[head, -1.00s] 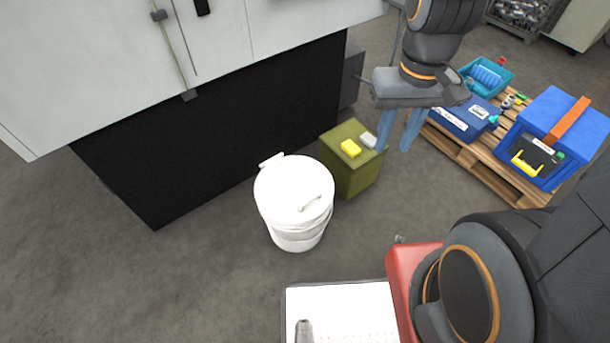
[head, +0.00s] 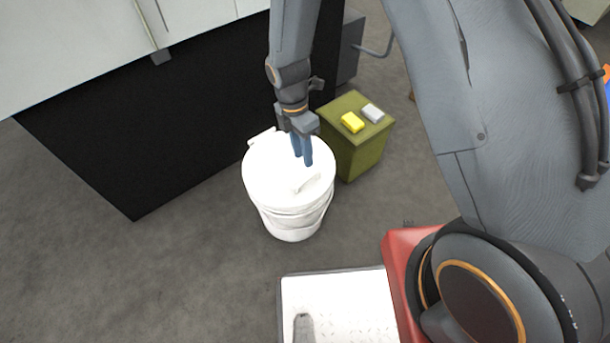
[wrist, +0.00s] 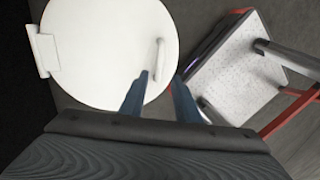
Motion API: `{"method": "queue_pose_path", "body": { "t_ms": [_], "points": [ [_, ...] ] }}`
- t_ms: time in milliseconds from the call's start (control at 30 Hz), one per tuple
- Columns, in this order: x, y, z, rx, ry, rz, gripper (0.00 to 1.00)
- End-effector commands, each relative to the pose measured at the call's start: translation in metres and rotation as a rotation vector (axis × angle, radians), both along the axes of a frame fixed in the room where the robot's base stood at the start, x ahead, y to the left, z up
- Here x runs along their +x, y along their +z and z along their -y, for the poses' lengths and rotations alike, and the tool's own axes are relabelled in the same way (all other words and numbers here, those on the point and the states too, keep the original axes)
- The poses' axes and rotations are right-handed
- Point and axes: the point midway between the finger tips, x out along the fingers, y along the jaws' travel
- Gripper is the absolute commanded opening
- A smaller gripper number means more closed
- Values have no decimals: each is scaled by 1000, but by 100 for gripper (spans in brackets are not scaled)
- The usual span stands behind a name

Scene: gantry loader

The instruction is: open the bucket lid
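The white bucket (head: 292,220) stands on the floor with its round white lid (head: 268,172) shut on top. The lid shows a raised handle (wrist: 160,60) near its rim in the wrist view, and a hinge-like tab (wrist: 44,54) on the opposite side. My gripper (head: 302,162) is above the lid, near the handle, with its blue fingers pointing down. In the wrist view the two fingertips (wrist: 160,80) are apart with nothing between them that I can see gripped. Whether the fingers touch the lid cannot be told.
An olive box (head: 358,150) stands right behind the bucket, with a yellow block (head: 352,122) and a grey block (head: 372,113) on top. A black-fronted machine (head: 130,150) is behind on the left. The floor left of the bucket is clear.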

Motion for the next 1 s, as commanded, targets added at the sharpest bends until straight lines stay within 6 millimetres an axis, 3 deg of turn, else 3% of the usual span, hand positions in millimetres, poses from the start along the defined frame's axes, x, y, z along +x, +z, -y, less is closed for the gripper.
{"method": "queue_pose_path", "body": {
  "t_ms": [533, 967, 1000],
  "points": [
    [-11, -71, 5, 3, 28, -6, 29],
    [-12, -81, 6, 3, 28, -3, 29],
    [-12, -81, 6, 3, 28, -3, 24]
  ]
}}
